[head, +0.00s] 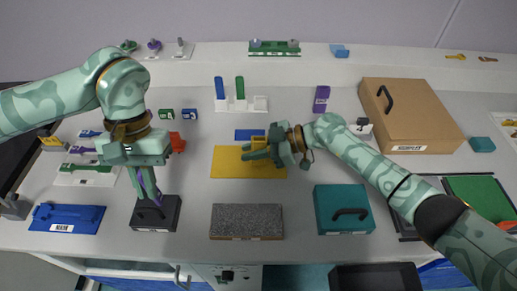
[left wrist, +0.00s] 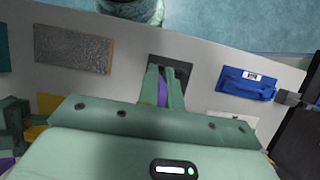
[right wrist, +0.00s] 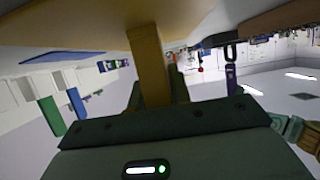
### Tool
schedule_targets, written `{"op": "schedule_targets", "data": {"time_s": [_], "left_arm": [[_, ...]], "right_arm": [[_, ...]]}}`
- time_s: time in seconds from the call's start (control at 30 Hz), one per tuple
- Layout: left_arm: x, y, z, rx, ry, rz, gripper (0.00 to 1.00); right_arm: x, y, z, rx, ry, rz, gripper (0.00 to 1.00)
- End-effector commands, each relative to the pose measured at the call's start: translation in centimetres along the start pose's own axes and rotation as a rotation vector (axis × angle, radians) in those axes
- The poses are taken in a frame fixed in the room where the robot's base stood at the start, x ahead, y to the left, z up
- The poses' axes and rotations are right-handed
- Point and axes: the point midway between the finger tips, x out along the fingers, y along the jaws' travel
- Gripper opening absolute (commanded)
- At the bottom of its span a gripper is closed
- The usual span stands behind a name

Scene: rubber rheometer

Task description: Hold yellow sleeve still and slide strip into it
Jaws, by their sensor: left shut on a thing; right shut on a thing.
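My right gripper (head: 252,150) is shut on the yellow sleeve (head: 258,141), at the yellow mat (head: 232,171). In the right wrist view the sleeve (right wrist: 149,62) stands out between the fingers as a long yellow bar. My left gripper (head: 147,190) points down and is shut on a purple strip (head: 150,181), left of and apart from the sleeve. In the left wrist view the strip (left wrist: 162,92) shows purple between the fingers, which hide most of it. The dark block (head: 168,219) with a black handle is below the left fingertips; whether they touch it is unclear.
A grey textured slab (head: 246,221) and a teal case (head: 342,208) lie along the front. A blue tray (head: 68,217) is at the front left. A white rack (head: 252,104) with upright blue and green strips stands behind the mat. A cardboard box (head: 420,110) is at right.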

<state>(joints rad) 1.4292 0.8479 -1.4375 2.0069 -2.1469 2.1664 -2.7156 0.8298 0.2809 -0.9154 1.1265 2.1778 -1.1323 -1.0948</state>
Motion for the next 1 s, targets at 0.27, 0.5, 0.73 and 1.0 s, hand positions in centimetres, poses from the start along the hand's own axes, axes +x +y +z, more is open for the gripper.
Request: {"op": "schedule_targets", "data": {"time_s": [0.27,0.5,0.73,1.0], "left_arm": [[0.0,0.0,0.0,-0.001,0.000,0.000,0.00],[-1.3,2.6,-2.6,-0.180,-0.004,0.074,0.00],[-5.3,10.5,-8.5,-0.706,-0.017,0.291,0.00],[-9.7,18.7,-12.5,-1.245,-0.022,0.516,0.00]], "right_arm": [[0.0,0.0,0.0,0.000,0.000,0.000,0.00],[0.0,0.0,0.0,0.000,0.000,0.000,0.00],[0.0,0.0,0.0,0.000,0.000,0.000,0.00],[0.0,0.0,0.0,0.000,0.000,0.000,0.00]]}}
